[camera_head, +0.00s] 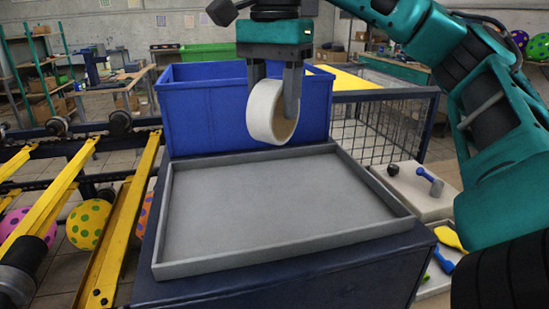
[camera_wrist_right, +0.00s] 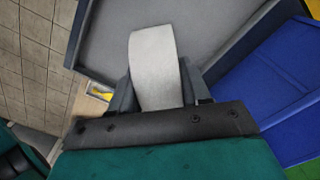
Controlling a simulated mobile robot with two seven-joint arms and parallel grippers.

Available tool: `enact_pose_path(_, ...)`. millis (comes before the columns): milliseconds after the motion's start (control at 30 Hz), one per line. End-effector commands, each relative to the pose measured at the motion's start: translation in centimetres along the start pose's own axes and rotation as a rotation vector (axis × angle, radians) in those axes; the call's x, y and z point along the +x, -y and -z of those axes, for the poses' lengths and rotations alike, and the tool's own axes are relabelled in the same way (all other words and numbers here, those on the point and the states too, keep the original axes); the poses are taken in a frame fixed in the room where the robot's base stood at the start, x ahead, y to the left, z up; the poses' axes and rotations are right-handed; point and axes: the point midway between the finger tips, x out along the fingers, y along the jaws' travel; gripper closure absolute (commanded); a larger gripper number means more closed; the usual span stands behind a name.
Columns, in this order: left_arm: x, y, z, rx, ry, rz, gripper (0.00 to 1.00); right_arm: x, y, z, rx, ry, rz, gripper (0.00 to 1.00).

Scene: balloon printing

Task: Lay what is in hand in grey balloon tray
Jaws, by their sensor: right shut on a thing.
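A white roll of tape (camera_head: 264,115) is held upright in my right gripper (camera_head: 278,85), which is shut on it. The roll hangs above the far part of the grey balloon tray (camera_head: 270,205), apart from its floor. The tray is shallow, has low walls and is empty. In the right wrist view the roll (camera_wrist_right: 155,68) sits between the fingers of the right gripper (camera_wrist_right: 160,95), with the grey tray (camera_wrist_right: 105,40) beyond it. My left gripper is not in view.
A blue bin (camera_head: 205,110) stands right behind the tray. The tray rests on a dark blue stand (camera_head: 300,280). Yellow rails (camera_head: 125,230) with dotted balloons (camera_head: 88,224) are at left. At right, small tools lie on a pale board (camera_head: 410,190) near a wire cage.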

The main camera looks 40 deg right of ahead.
Motion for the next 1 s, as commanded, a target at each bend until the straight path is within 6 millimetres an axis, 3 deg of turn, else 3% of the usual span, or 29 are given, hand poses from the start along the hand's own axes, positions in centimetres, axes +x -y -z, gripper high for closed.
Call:
enact_pose_path(433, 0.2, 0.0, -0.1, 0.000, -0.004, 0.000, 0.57, 5.4, -0.1, 0.0, 0.003, 0.001, -0.002, 0.85)
enact_pose_path(733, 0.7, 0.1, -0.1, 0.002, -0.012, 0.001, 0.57, 7.1, 0.0, 0.1, 0.003, 0.000, 0.000, 0.85)
enact_pose_path(1000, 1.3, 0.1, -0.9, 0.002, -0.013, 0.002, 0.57, 10.3, -0.1, 0.1, 0.004, -0.001, 0.001, 0.85)
